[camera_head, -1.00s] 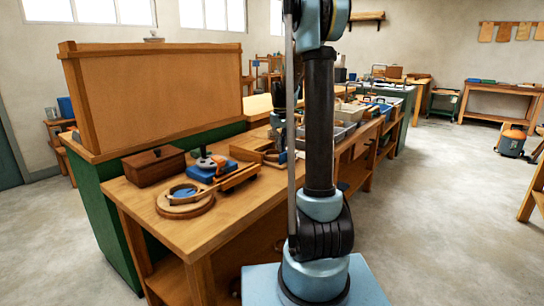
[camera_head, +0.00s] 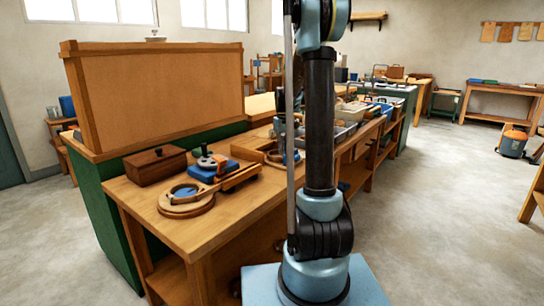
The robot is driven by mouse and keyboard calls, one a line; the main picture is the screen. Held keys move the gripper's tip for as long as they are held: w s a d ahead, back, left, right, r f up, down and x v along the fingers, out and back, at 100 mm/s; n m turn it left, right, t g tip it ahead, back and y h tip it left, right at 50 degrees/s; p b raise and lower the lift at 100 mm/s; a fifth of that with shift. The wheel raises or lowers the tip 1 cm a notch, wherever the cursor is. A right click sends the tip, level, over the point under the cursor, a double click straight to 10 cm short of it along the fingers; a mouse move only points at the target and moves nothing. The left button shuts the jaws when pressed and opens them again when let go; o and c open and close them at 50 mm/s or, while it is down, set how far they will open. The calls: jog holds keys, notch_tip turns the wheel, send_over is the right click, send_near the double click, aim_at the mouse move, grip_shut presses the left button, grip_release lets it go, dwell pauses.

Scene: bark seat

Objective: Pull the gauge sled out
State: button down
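On the near end of the wooden bench lies a round wooden piece (camera_head: 186,204) with a ring and a blue centre. A wooden bar (camera_head: 241,177) runs back right from it, beside a blue block (camera_head: 212,174) with a dark, knobbed fitting on top. A light wooden frame (camera_head: 268,157) lies further right, partly behind my arm. I cannot tell which of these is the gauge sled. My upright arm hides part of the bench. Pale blue and dark parts show just left of it, above the frame. They may be my wrist or gripper; the fingertips cannot be made out.
A brown wooden box (camera_head: 154,165) stands at the bench's back left, before a tall framed panel (camera_head: 160,100). Grey trays (camera_head: 347,130) and other items crowd the bench right of my arm.

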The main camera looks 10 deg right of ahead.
jog(key=shift+s+d+f, duration=0.2)
jog(key=shift+s+d, duration=0.4)
jog(key=shift+d, duration=0.35)
jog(key=shift+w+r, duration=0.3)
jog(key=shift+w, duration=0.05)
jog(key=shift+w+a, duration=0.2)
jog(key=shift+w, duration=0.4)
jog(key=shift+s+a+r, duration=0.1)
jog(key=shift+s+r, duration=0.1)
jog(key=shift+r, duration=0.3)
jog(key=shift+s+r, duration=0.2)
jog(key=shift+r, duration=0.3)
jog(key=shift+s+a+r, duration=0.1)
jog(key=shift+r, duration=0.55)
jog(key=shift+a+r, duration=0.2)
jog(key=shift+r, duration=1.2)
